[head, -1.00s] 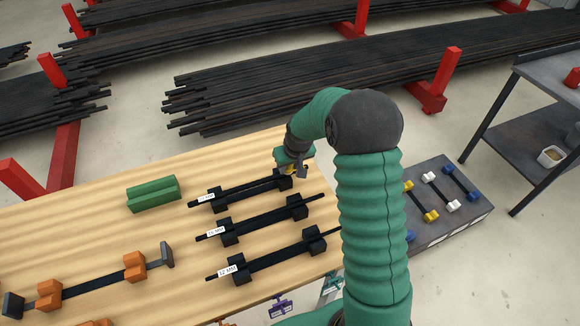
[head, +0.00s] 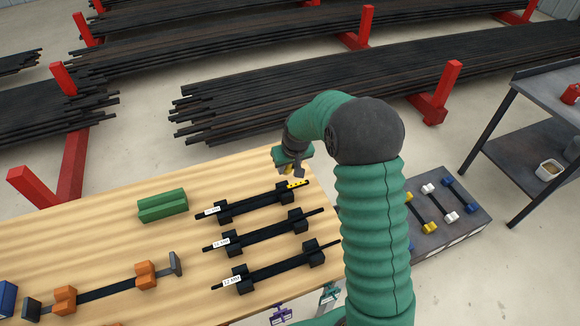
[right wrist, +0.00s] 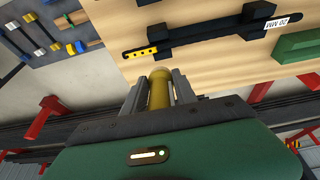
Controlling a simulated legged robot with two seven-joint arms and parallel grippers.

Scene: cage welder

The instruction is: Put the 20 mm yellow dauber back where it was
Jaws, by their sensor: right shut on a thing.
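My right gripper (head: 294,170) is above the far right end of the back bar. In the right wrist view it is shut on a yellow cylinder, the yellow dauber (right wrist: 160,88), which sits between the two fingers. The back black bar (head: 250,200) rests in two black blocks on the wooden table. Its label reads 20 MM (right wrist: 277,23) in the right wrist view. Yellow paint marks with dark dots (head: 297,184) show at its right end, also in the right wrist view (right wrist: 143,53). My left gripper is not in view.
A grey rack (head: 455,225) with yellow, white and blue-ended holders stands right of the table, partly hidden by my arm. Two more black bars (head: 262,233) lie nearer. A green block (head: 162,206) is left of the bars. Dark steel stock (head: 330,85) lies behind.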

